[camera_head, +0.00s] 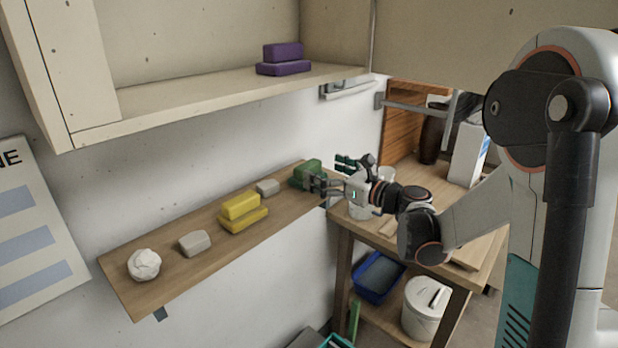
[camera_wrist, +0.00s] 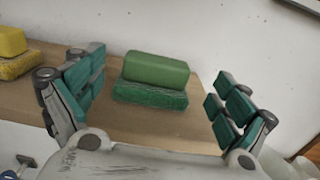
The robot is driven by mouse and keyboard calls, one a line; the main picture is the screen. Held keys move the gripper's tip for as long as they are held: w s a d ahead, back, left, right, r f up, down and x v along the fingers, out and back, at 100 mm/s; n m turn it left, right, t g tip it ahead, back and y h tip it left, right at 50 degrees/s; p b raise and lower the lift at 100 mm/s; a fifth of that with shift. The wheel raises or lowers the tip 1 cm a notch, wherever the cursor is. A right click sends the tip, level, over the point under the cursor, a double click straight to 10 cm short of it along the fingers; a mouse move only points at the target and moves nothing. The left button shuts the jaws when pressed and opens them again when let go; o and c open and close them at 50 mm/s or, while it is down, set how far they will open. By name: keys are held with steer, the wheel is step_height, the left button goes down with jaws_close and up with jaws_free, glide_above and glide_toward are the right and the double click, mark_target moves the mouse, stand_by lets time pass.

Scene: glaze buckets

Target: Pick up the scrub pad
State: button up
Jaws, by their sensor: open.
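A green scrub pad (camera_wrist: 155,81) sits at the right end of the wooden wall shelf. It has a smooth block on top and a darker, rough layer below. It also shows in the head view (camera_head: 306,171), partly hidden by my fingers. My gripper (camera_head: 326,176) is open, with its green-padded fingers spread to the left and right of the pad in the wrist view. The pad lies beyond the palm, between the fingers in the picture, with bare shelf visible on both sides. No finger visibly touches it.
The wall shelf (camera_head: 145,291) also holds a yellow two-layer pad (camera_head: 240,210), grey blocks and a crumpled white ball (camera_head: 144,264). A purple pair (camera_head: 283,60) sits in the cabinet above. A wooden table (camera_head: 458,218) with containers stands at right, a white bucket (camera_head: 425,312) below.

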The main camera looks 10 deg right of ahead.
mark_target(313, 166)
steer(key=shift+b+x, duration=0.75)
steer(key=shift+x, duration=2.15)
steer(key=shift+s, duration=0.1)
steer(key=c, duration=1.2)
